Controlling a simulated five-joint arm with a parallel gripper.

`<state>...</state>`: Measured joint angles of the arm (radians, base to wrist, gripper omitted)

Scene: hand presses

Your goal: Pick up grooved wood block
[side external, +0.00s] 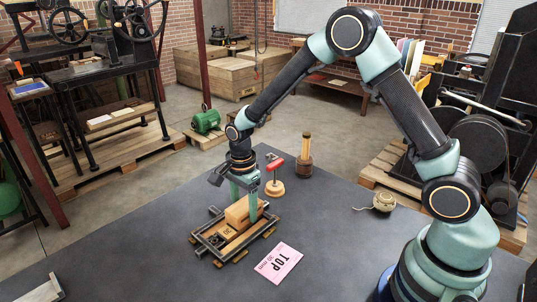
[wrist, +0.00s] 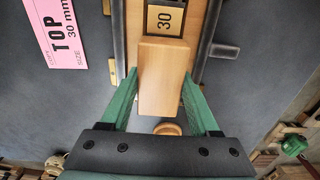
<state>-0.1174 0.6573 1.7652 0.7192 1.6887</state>
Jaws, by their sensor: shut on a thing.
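A light wood block (side external: 237,212) sits at the metal-and-wood frame (side external: 212,247) on the dark table. It also shows in the wrist view (wrist: 166,78) between my green fingers. My gripper (side external: 244,197) points down and is shut on the block's sides; its fingers also show in the wrist view (wrist: 160,82). I cannot make out a groove on the faces I see. A plate marked 30 (wrist: 165,20) lies in the frame just beyond the block. Whether the block touches the frame is hard to tell.
A pink card marked TOP 30 mm (side external: 279,263) lies right of the frame. A red-handled tool (side external: 275,177) and a wood-handled tool (side external: 304,157) stand behind. A string ball (side external: 384,201) lies to the right. The table's front left is mostly clear.

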